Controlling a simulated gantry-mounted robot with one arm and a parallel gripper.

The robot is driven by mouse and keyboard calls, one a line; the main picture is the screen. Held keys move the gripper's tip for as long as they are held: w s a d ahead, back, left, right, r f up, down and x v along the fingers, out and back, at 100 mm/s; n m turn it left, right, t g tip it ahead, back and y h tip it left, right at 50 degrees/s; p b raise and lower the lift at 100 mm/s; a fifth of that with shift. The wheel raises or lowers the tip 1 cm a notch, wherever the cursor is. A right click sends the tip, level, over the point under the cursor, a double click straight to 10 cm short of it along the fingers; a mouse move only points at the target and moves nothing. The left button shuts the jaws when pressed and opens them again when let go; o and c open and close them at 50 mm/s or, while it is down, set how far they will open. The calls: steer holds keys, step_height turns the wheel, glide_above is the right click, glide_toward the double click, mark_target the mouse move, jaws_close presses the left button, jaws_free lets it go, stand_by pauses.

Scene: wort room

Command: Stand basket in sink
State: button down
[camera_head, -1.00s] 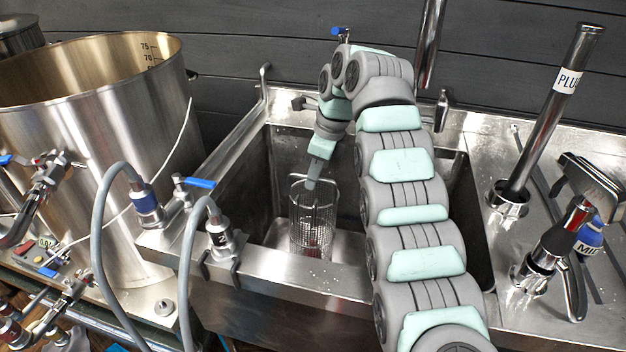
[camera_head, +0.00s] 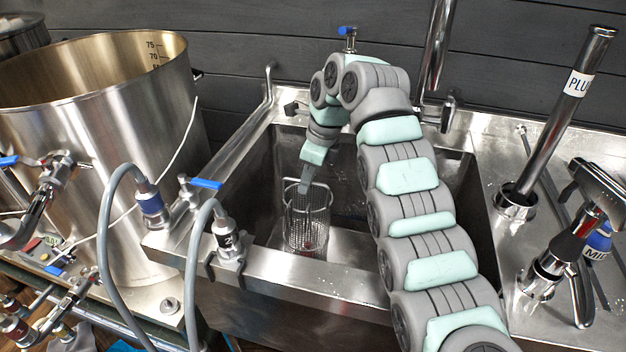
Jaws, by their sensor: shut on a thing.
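The basket (camera_head: 307,222) is a wire-mesh cylinder with a rim at its top. It is inside the sink (camera_head: 255,205), near the left side of the basin, and looks about upright. Something small and red shows low in the mesh. My gripper (camera_head: 305,187) reaches down from my arm to the basket's upper rim and is shut on it. The fingertips are small in the picture, and the exact grip is hard to make out. I cannot tell whether the basket's base touches the sink floor.
A large steel kettle (camera_head: 100,130) stands left of the sink. Grey hoses (camera_head: 103,235) with a valve fitting (camera_head: 228,240) rise by the sink's front left edge. An upright tube marked PLU (camera_head: 560,110) and a tap-like fitting (camera_head: 560,250) stand on the right drainboard.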

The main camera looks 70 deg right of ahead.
steer(key=shift+s+d, duration=0.15)
steer(key=shift+s, duration=0.15)
steer(key=c, duration=1.9)
jaws_free()
steer(key=shift+s, duration=0.1)
steer(key=o, duration=1.3)
steer(key=shift+d+r, duration=0.1)
